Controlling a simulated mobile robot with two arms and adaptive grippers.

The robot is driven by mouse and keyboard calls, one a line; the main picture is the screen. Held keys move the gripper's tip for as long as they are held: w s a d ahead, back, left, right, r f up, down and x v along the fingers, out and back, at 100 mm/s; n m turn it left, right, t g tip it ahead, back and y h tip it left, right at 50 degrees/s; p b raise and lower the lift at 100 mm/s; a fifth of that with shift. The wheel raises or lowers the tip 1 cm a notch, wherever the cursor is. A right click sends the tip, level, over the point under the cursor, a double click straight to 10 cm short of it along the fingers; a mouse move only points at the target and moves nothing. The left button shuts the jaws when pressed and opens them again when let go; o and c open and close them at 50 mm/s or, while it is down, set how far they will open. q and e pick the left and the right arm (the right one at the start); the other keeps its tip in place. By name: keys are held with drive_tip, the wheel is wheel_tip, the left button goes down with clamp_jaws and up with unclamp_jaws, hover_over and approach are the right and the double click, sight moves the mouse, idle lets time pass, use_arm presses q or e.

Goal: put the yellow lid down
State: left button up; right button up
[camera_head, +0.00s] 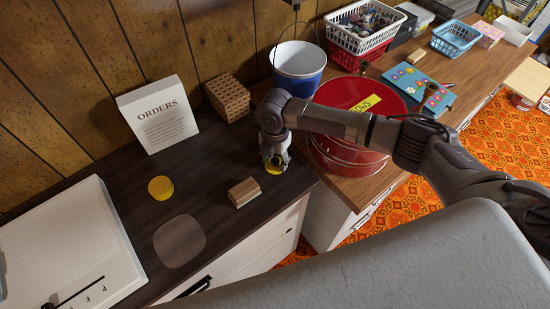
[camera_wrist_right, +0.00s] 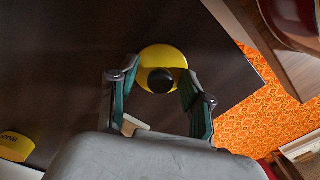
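The yellow lid (camera_wrist_right: 162,54) has a round black knob (camera_wrist_right: 160,81) and sits between the fingers of my right gripper (camera_wrist_right: 160,80) in the right wrist view. The teal-padded fingertips meet its rim on both sides. In the head view my right gripper (camera_head: 275,161) points down over the dark counter (camera_head: 215,165), with a bit of the lid's yellow showing under it. I cannot tell whether the lid touches the counter. A short yellow round container (camera_head: 160,187) stands on the counter to the left; it also shows in the wrist view (camera_wrist_right: 14,147). My left gripper is not in view.
A wooden block (camera_head: 244,192) lies just in front of my right gripper. A pale rounded patch (camera_head: 180,240) marks the counter. A large red drum (camera_head: 335,158) and blue bucket (camera_head: 299,70) are to the right.

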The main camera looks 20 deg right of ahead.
sight(275, 160)
wheel_tip(275, 160, up, 12)
drive_tip(key=b, duration=0.1)
drive_tip(key=shift+r, duration=0.15)
idle(0.5)
idle(0.3)
